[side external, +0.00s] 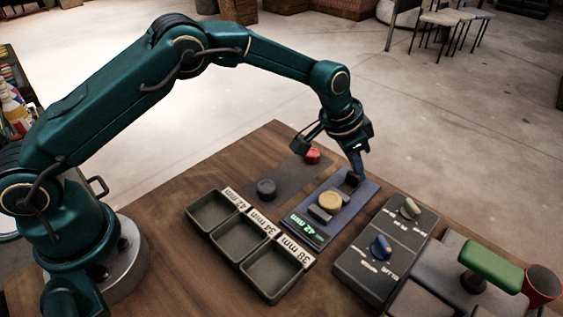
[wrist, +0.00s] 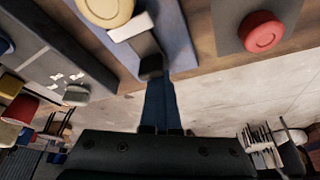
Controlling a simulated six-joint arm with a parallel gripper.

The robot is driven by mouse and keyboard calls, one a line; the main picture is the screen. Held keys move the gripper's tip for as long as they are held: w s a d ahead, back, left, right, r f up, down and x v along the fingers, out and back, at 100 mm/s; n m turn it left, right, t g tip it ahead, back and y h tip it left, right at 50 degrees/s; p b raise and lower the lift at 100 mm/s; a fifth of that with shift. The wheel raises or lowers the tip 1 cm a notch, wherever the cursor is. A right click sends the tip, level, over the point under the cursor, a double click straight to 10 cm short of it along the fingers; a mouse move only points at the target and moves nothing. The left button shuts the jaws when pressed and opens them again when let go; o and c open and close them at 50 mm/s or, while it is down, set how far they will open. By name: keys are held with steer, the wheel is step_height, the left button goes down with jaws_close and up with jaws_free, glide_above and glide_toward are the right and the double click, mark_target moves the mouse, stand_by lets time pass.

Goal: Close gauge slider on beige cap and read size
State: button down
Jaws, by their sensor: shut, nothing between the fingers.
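The round beige cap (side external: 330,201) lies on the blue gauge (side external: 322,232), between a dark fixed block and the dark slider (side external: 348,184). In the wrist view the cap (wrist: 105,8) is cut off by the top edge. The slider (wrist: 146,48) has a pale front edge that sits against or very close to the cap; I cannot tell if they touch. My gripper (side external: 358,172) is shut and empty, its fingertips (wrist: 155,82) down at the slider's outer end. The green display (side external: 308,229) appears to read 42 mm, though the digits are small.
Three open trays (side external: 270,272) with size labels stand left of the gauge. A dark mat (side external: 290,182) behind holds a red cap (side external: 312,155) and a dark cap (side external: 266,189). A control box (side external: 383,250) with knobs and a green-handled tool (side external: 490,265) are at right.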

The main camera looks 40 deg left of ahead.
steer(key=shift+s+f, duration=0.15)
steer(key=shift+f, duration=0.15)
steer(key=shift+w, duration=0.5)
steer(key=shift+w+r, duration=0.1)
steer(key=shift+r, duration=0.1)
step_height(320, 180, up, 8)
stand_by(0.8)
steer(key=shift+w, duration=0.1)
